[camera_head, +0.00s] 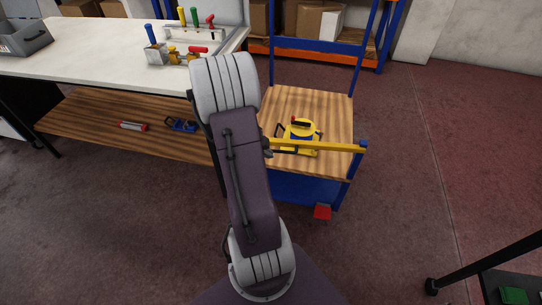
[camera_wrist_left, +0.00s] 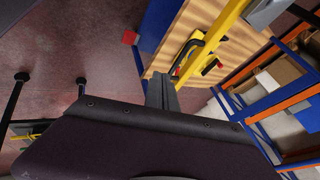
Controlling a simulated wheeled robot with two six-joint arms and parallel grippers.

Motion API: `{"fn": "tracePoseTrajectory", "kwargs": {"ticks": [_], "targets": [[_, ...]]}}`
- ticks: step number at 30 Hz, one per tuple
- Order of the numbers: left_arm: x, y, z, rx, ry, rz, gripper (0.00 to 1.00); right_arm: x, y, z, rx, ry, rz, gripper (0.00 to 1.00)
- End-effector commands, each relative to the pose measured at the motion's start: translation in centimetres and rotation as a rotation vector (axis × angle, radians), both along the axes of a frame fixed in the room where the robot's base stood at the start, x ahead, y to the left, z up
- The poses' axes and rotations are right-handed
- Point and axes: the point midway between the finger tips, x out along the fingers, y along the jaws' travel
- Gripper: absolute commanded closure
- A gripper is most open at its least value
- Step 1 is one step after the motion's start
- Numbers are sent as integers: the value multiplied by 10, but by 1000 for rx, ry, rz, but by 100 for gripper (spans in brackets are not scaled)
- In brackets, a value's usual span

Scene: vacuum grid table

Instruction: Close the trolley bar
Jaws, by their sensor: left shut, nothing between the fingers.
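The trolley (camera_head: 335,110) has a wooden deck and a blue frame, and stands right of the white-topped table. Its yellow bar (camera_head: 335,147) runs across the near side of the deck, with its right end at a blue post. The bar's left end is hidden behind my left arm. In the left wrist view the yellow bar (camera_wrist_left: 222,24) runs diagonally. My left gripper (camera_wrist_left: 161,88) is shut and empty, close to the bar's lower end; I cannot tell whether they touch. In the head view my arm largely hides this gripper. My right gripper is not in view.
A yellow tool (camera_head: 305,131) with a black handle sits on the deck behind the bar. The white table (camera_head: 85,50) with clamps stands left. Shelving (camera_head: 325,47) with boxes is behind. The floor (camera_head: 425,150) right of the trolley is clear.

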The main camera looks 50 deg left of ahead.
Motion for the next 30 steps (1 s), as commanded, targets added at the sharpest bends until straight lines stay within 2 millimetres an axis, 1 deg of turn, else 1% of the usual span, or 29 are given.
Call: {"fn": "tracePoseTrajectory", "kwargs": {"ticks": [1,6,11,12,13,18,22,30], "targets": [[6,0,-17,-1,1,-4,100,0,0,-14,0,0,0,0],[27,3,-50,0,1,-5,100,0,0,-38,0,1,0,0],[46,5,-77,-1,1,-4,100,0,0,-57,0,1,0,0],[51,11,-72,2,0,-2,100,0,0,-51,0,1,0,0],[54,15,-72,2,0,-3,100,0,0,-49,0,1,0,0],[68,30,-75,2,0,-2,100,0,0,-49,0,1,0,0],[71,34,-77,1,2,-2,100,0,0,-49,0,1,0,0],[72,34,-77,1,2,-2,100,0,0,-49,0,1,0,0]]}}
